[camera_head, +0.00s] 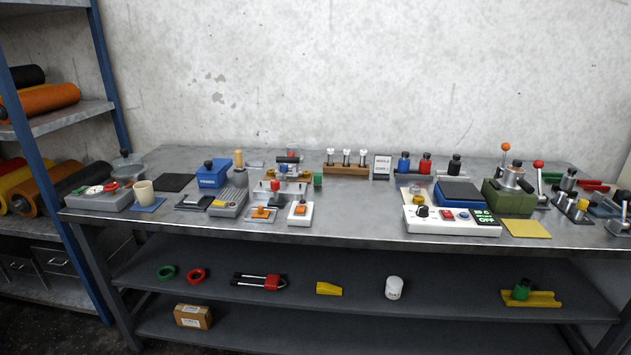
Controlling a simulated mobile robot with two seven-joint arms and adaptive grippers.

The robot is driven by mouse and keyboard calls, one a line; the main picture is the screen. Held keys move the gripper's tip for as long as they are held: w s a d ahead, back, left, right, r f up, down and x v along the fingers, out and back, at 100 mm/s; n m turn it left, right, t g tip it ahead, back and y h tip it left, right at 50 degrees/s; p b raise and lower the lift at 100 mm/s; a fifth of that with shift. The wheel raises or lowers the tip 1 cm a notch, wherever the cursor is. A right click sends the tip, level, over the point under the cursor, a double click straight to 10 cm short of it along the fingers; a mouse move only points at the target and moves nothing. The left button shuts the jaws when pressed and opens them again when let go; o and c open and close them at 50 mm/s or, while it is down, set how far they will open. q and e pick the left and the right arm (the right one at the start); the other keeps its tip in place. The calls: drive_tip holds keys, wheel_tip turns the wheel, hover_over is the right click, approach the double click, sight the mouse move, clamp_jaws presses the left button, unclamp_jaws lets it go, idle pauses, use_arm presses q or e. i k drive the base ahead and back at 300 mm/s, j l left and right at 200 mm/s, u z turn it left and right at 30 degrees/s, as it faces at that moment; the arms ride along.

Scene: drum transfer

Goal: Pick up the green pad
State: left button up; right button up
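I cannot make out a plainly green flat pad. The flat pads I see on the bench are a dark, nearly black one (173,182) at the left, a blue one (150,207) under a cream cup (143,191), and a yellow one (527,229) at the front right edge. Green items in view are a small green block (318,180) at mid-bench, a green base (508,200) under a metal lever device, and a green ring (166,272) on the shelf below. Neither of my grippers is in view.
The grey metal bench (350,222) is crowded with small devices, with bare room in its middle. A white control box (450,220) stands at the front right. A blue-posted rack (60,120) with rolls stands left. The lower shelf (360,275) holds several small items.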

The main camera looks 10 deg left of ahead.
sight(317, 177)
drive_tip(key=i+j, duration=0.15)
drive_tip(key=j, duration=0.2)
drive_tip(key=i+j+u, duration=0.15)
drive_tip(key=j, duration=0.2)
drive_tip(key=i+j, duration=0.1)
drive_tip(key=j, duration=0.25)
drive_tip(key=i+j+u, duration=0.15)
drive_tip(key=j, duration=0.15)
